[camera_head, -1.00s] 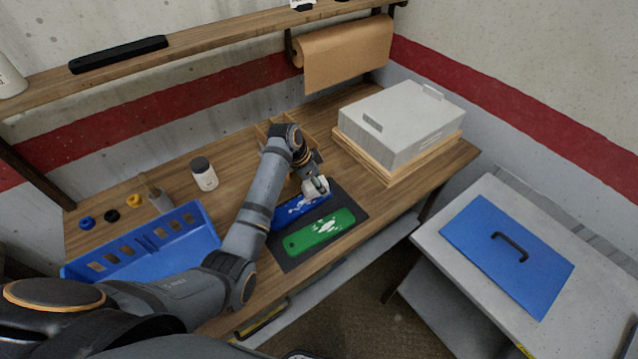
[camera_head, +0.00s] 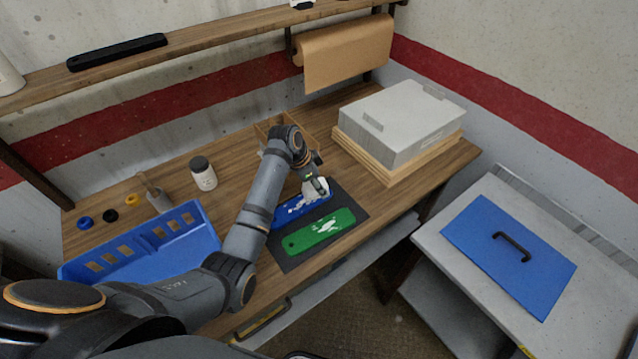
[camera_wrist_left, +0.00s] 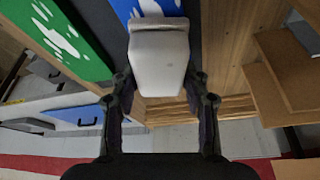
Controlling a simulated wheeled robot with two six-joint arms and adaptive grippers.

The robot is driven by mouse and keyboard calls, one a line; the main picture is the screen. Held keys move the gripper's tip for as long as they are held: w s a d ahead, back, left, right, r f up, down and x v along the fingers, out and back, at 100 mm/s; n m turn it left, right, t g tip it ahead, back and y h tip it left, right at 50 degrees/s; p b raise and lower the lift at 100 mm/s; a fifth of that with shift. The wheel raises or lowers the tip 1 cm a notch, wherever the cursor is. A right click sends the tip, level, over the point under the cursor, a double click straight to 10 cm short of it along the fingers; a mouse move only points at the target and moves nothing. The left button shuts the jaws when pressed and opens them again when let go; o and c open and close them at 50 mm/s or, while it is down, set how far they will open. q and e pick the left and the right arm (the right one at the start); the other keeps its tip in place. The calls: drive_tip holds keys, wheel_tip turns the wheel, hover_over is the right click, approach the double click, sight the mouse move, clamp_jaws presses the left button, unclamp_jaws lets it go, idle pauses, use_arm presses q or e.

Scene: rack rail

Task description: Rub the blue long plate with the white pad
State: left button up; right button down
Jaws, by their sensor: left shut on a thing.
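The blue long plate (camera_head: 290,211) lies on a dark mat (camera_head: 349,195), with white patches on its top. It also shows in the left wrist view (camera_wrist_left: 122,9), partly hidden behind the pad. My left gripper (camera_head: 315,177) is over the plate's right end. It is shut on the white pad (camera_wrist_left: 160,62), which sits between both fingers in the left wrist view. The pad (camera_head: 316,188) is at the plate's right end; whether it touches is hard to tell. My right gripper is not in view.
A green long plate (camera_head: 319,231) with white patches lies beside the blue one, nearer me. A blue bin (camera_head: 142,247) and a white jar (camera_head: 204,175) stand left. A grey crate (camera_head: 401,121) stands at the back right. A wooden tray (camera_head: 262,128) is behind my gripper.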

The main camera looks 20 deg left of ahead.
sight(306, 190)
use_arm(q)
drive_tip(key=shift+f, duration=0.75)
drive_tip(key=s+p, duration=0.1)
drive_tip(key=a+p, duration=0.1)
drive_tip(key=shift+s+a+r+p, duration=0.25)
drive_tip(key=shift+s+r+p, duration=0.1)
drive_tip(key=shift+s+p, duration=0.05)
drive_tip(key=shift+s+a, duration=0.2)
drive_tip(key=shift+s, duration=0.1)
drive_tip(key=shift+s+a+f+p, duration=0.15)
drive_tip(key=shift+s+p, duration=0.05)
drive_tip(key=shift+p, duration=0.15)
drive_tip(key=shift+s+a+p, duration=0.1)
drive_tip(key=shift+s+p, duration=0.05)
drive_tip(key=shift+p, duration=0.15)
drive_tip(key=shift+s+a+p, duration=0.8)
drive_tip(key=shift+s+p, duration=0.2)
drive_tip(key=shift+p, duration=0.15)
drive_tip(key=shift+s+a, duration=0.15)
drive_tip(key=shift+s, duration=0.05)
drive_tip(key=shift+f, duration=0.15)
